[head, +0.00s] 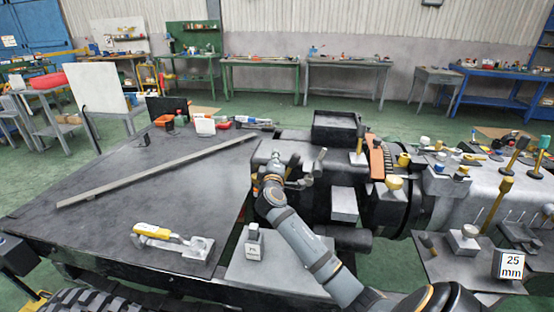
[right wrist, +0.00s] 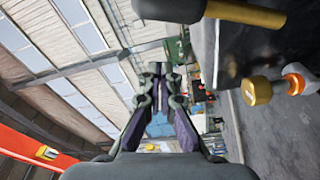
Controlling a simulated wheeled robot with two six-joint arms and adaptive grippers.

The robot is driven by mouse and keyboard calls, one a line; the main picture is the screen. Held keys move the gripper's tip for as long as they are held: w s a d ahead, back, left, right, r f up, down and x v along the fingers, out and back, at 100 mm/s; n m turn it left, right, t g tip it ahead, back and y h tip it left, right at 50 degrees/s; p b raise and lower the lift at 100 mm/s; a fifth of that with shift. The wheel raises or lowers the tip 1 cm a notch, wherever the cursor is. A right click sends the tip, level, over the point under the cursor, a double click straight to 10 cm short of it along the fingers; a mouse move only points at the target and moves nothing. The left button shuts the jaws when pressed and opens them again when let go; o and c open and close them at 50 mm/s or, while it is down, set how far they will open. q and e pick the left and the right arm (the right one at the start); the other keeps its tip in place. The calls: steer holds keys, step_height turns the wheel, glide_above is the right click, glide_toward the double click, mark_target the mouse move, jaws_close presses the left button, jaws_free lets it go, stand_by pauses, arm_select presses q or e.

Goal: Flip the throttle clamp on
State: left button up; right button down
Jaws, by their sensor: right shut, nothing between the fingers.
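A toggle clamp with a yellow handle (head: 153,231) lies low on a grey mounting plate (head: 197,250) at the front left of the dark bench. No label shows whether it is the throttle clamp. My right gripper (head: 272,166) is at the grey machine block, well to the right of and beyond this clamp. The right wrist view shows its fingers (right wrist: 158,75) closed together with nothing between them. A grey upright lever (head: 319,160) stands just right of the gripper. My left gripper is out of view.
A small labelled block (head: 253,243) stands on a plate between the clamp and my right arm. A long bar (head: 150,175) crosses the bench. Yellow-topped knobs and levers (head: 393,184) crowd the machine at right.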

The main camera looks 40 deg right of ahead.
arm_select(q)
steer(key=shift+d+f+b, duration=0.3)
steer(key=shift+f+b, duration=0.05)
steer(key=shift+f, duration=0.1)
arm_select(e)
steer(key=v, duration=0.8)
steer(key=shift+s, duration=0.5)
steer(key=shift+a+f, duration=0.1)
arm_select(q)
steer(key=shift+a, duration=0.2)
arm_select(e)
steer(key=shift+f, duration=0.1)
